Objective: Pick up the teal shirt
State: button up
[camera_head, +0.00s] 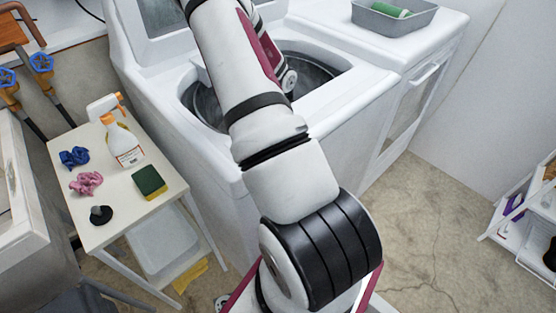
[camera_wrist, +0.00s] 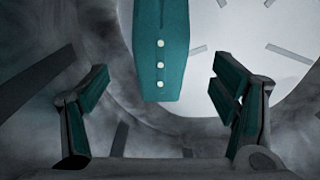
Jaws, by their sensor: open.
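The teal shirt (camera_wrist: 162,55) shows in the wrist view as a narrow folded teal shape with a line of white buttons, at the top middle. Its upper part runs out of the picture. My gripper (camera_wrist: 165,88) is open, with one finger on the left and one on the right of the shirt's lower end. Neither finger visibly touches it. In the head view my arm reaches over the open top-loading washer (camera_head: 215,105). There the gripper and the shirt are hidden behind my arm and the rim.
A small white table (camera_head: 105,225) at left holds a spray bottle (camera_head: 123,140), a sponge (camera_head: 149,182), and blue and pink cloths. A grey tub (camera_head: 394,18) sits on the white appliance at right. A shelf stands far right. The washer's drum wall surrounds my gripper.

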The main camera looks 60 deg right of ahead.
jog(key=shift+s+f, duration=0.15)
jog(key=shift+f, duration=0.35)
jog(key=f, duration=0.6)
jog(key=shift+w+f, duration=0.2)
jog(key=shift+f, duration=0.1)
jog(key=c, duration=1.4)
jog(key=shift+r, duration=0.1)
jog(key=shift+c, duration=0.2)
